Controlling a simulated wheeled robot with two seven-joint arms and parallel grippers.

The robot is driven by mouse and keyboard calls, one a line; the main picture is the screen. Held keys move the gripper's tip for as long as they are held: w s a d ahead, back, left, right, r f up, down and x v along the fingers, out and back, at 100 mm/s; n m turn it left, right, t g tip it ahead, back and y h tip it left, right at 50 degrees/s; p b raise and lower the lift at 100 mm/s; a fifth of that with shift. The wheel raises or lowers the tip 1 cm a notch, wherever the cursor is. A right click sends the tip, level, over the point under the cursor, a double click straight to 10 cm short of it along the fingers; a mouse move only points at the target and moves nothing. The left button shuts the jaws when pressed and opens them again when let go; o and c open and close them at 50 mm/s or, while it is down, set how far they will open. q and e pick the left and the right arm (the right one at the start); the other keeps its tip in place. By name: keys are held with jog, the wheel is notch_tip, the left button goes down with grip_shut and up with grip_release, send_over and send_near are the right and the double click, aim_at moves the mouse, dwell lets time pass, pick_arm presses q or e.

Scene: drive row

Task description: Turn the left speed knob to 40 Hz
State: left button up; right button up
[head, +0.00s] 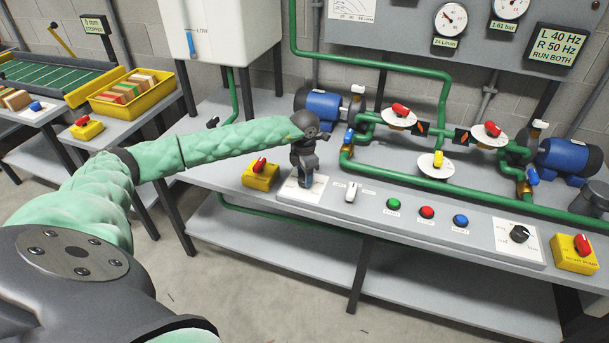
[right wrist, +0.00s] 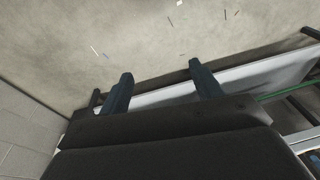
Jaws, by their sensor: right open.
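My left gripper (head: 306,172) points down over the white dial plate (head: 290,190) at the left end of the bench's front panel. It covers the left speed knob, so neither the knob nor its pointer shows. The fingers are small and dark, and I cannot tell whether they are shut on the knob. A black right speed knob (head: 519,233) sits on a similar plate at the panel's right end. A sign (head: 557,45) at the upper right reads "L 40 Hz, R 50 Hz, RUN BOTH". My right gripper (right wrist: 162,86) is open and empty in the right wrist view, above the floor.
Green (head: 393,204), red (head: 427,212) and blue (head: 460,220) buttons follow. Green pipes (head: 400,178), valves and two blue motors stand behind. Another yellow switch box (head: 574,254) is at right.

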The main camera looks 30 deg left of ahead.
pick_arm(q)
jog(key=o, duration=0.4)
jog(key=shift+r, duration=0.1)
notch_tip(320, 180, up, 6)
jog(key=shift+r+b, duration=0.15)
jog(key=shift+b, duration=0.75)
jog(key=shift+r, duration=0.7)
pick_arm(e)
jog(key=shift+t+y, duration=0.3)
jog(key=a+f, duration=0.1)
jog(key=w+a+f, duration=0.1)
jog(key=f, duration=0.1)
jog(key=shift+w+a+f, duration=0.1)
jog(key=shift+a+f, duration=0.05)
jog(key=shift+a, duration=0.2)
